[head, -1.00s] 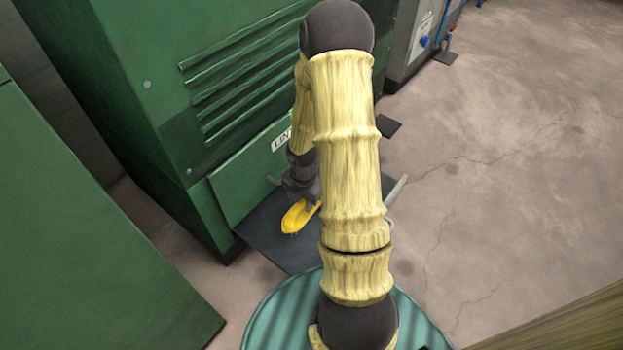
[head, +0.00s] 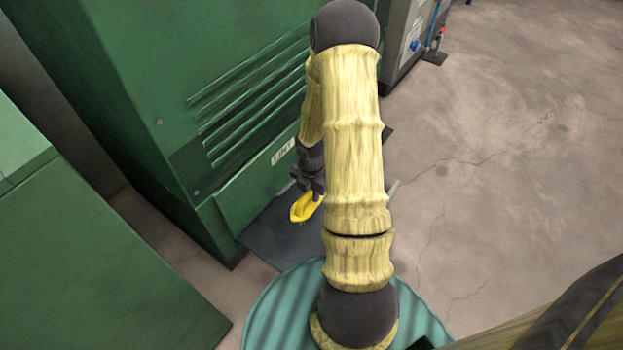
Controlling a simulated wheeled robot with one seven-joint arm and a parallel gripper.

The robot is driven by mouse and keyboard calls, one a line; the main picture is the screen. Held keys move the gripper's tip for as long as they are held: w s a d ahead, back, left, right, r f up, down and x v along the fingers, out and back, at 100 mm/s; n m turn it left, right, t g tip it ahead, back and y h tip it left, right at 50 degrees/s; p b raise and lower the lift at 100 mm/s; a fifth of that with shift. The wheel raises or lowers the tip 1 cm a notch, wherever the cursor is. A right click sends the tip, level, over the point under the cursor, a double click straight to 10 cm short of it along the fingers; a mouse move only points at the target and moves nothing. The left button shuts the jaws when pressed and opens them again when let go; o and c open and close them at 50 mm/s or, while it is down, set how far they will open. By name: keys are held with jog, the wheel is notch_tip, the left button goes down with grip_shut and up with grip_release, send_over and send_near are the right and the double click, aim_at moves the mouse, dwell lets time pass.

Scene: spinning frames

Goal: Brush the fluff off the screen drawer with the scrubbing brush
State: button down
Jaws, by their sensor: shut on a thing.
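My gripper (head: 309,186) is shut on the yellow scrubbing brush (head: 305,208) and holds it over a dark flat panel (head: 268,232) at the foot of the green machine. That panel looks like the screen drawer, extending out below the front labelled "LINT" (head: 283,151). My forearm hides the panel's right part. I cannot tell whether the bristles touch the panel. No fluff can be made out at this size.
The green machine (head: 135,80) with slatted vents stands behind the panel. A lower green cabinet (head: 95,240) stands at the left. Open concrete floor (head: 500,150) lies to the right.

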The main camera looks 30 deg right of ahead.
jog(key=shift+a+r+p, duration=0.1)
jog(key=shift+r+p, duration=1.35)
jog(key=shift+r, duration=0.15)
